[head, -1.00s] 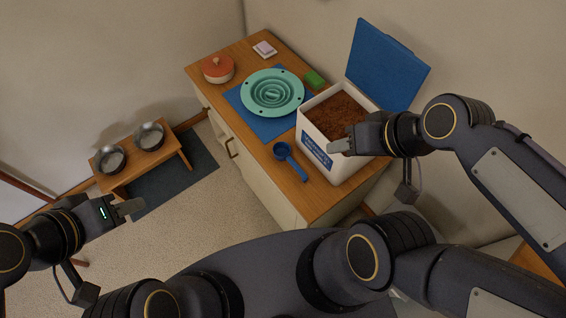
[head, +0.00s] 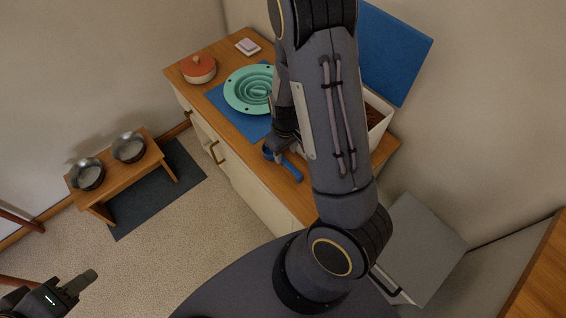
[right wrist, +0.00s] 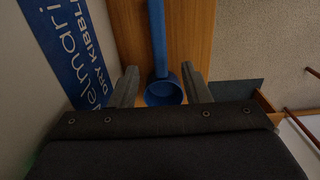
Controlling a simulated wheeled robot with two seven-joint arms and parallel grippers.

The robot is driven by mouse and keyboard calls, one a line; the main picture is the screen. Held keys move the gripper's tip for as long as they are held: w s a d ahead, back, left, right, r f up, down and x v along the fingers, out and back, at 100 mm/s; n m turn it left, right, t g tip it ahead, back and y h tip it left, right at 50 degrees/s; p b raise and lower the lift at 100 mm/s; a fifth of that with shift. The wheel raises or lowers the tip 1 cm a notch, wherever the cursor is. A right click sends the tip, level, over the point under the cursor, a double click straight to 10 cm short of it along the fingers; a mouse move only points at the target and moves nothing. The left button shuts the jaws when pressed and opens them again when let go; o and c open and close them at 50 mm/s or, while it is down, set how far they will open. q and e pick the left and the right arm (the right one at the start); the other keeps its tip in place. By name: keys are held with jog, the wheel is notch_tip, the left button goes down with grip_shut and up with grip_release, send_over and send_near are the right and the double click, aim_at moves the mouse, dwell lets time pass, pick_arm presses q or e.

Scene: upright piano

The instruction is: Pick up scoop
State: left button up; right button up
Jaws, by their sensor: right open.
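The blue scoop (head: 291,171) lies on the wooden cabinet top near its front edge, in front of the white food bin (head: 381,125). Its handle points toward the lower right in the head view. In the right wrist view, my right gripper (right wrist: 159,72) is open, with one finger on each side of the scoop (right wrist: 163,93). The scoop's round cup and part of its handle show between the fingers; whether they touch it I cannot tell. My left gripper (head: 80,284) is at the lower left, away from the cabinet; its finger gap does not show.
The bin's blue lid (head: 394,50) stands open. A teal slow-feeder bowl (head: 243,90) sits on a blue mat (head: 238,124). A red-lidded pot (head: 198,68) is behind. A low stand (head: 104,192) with two metal bowls is on the left. My right arm hides much of the bin.

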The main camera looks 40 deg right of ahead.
aim_at(285, 161)
notch_tip(285, 161, down, 6)
jog(key=shift+w+f, duration=0.15)
jog(key=shift+f, duration=0.1)
jog(key=shift+c, duration=0.2)
grip_shut()
